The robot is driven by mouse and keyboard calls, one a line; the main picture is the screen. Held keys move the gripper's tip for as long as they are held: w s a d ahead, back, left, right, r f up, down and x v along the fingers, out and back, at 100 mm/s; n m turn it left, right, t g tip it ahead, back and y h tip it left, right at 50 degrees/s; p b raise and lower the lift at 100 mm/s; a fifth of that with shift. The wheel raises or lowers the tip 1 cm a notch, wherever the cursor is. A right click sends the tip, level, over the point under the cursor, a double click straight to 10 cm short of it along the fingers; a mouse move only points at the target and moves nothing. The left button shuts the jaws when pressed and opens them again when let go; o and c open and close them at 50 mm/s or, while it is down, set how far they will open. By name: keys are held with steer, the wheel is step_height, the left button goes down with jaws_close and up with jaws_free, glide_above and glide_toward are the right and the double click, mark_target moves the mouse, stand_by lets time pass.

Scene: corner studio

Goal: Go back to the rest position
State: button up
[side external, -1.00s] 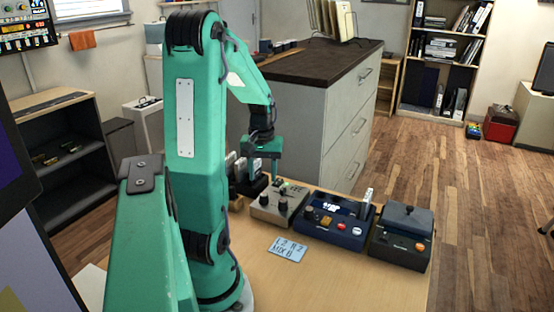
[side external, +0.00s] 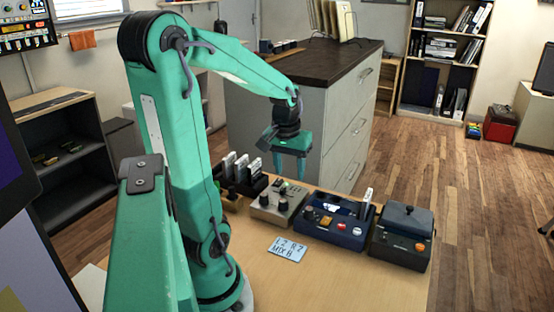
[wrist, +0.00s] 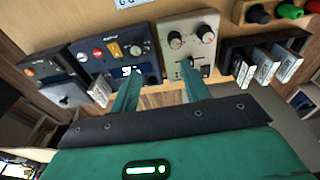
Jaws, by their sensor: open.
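My gripper (side external: 289,170) is a teal parallel gripper at the end of my teal arm. In the side external view it hangs fingers down above the back of the table, behind the grey box with knobs (side external: 268,207). In the wrist view its two fingers (wrist: 158,98) stand apart with nothing between them, so it is open and empty. The grey box also shows in the wrist view (wrist: 187,52), beyond the right finger. I cannot tell the exact height of the fingertips above the table.
A blue device (side external: 325,235) with a white cartridge (side external: 367,200) upright in it stands right of the grey box. A black device (side external: 400,248) is at the right edge. A black rack (side external: 247,186) holds several cartridges. A blue note card (side external: 288,248) lies in front. A dark-topped cabinet (side external: 310,130) stands behind.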

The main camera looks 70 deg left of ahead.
steer(key=d+r+m+t, duration=0.2)
steer(key=d+r+m, duration=0.1)
steer(key=d, duration=0.7)
steer(key=s+d+r+m+t+h, duration=0.1)
steer(key=d+r+m+t, duration=0.1)
steer(key=d+m, duration=0.4)
steer(key=d+r, duration=0.1)
steer(key=d, duration=0.2)
steer(key=shift+s+d+r, duration=0.3)
steer(key=shift+d+r, duration=0.05)
steer(key=shift+r, duration=0.05)
